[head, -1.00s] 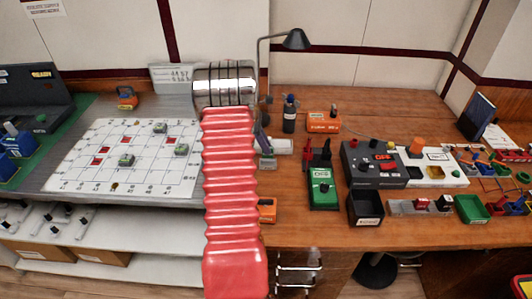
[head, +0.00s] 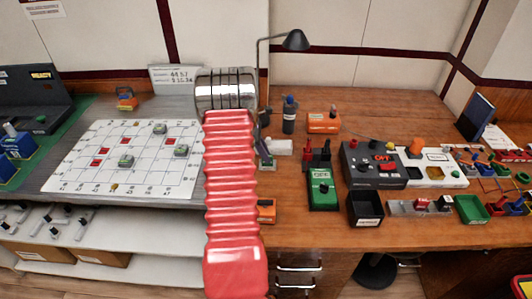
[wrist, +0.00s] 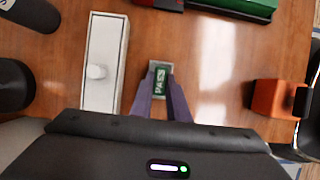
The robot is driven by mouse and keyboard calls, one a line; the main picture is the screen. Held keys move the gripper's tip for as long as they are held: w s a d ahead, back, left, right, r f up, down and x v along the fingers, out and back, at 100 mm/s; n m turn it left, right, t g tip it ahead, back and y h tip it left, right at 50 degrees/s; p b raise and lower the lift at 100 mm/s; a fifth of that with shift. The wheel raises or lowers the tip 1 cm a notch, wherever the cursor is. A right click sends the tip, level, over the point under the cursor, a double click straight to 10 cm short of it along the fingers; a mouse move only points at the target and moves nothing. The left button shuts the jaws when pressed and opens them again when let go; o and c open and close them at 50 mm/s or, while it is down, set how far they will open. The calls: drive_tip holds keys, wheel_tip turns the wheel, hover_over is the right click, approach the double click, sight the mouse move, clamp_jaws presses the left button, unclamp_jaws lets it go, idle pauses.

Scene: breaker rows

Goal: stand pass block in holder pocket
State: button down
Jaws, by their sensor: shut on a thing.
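The pass block (wrist: 160,77), small and grey with a green "PASS" face, sits between the tips of my gripper (wrist: 163,84) in the wrist view. The two purple fingers are shut on it, and its lettered face is toward the camera. In the head view the block (head: 267,162) shows just right of my red sleeve, over the left part of the wooden desk; whether it touches the desk is unclear. A white unit (head: 456,173) with framed recesses stands at the right; I cannot tell whether one is the holder pocket.
A white box with a knob (wrist: 105,62) lies beside the block. An orange box (wrist: 278,98) is near the desk's front edge. A green device (head: 322,192), a black bin (head: 365,208) and a dark bottle (head: 289,115) stand nearby. Bare wood lies between them.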

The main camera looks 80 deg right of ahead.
drive_tip(key=shift+f, duration=0.1)
drive_tip(key=c, duration=1.7)
unclamp_jaws()
drive_tip(key=v, duration=1.2)
drive_tip(key=shift+w, duration=0.1)
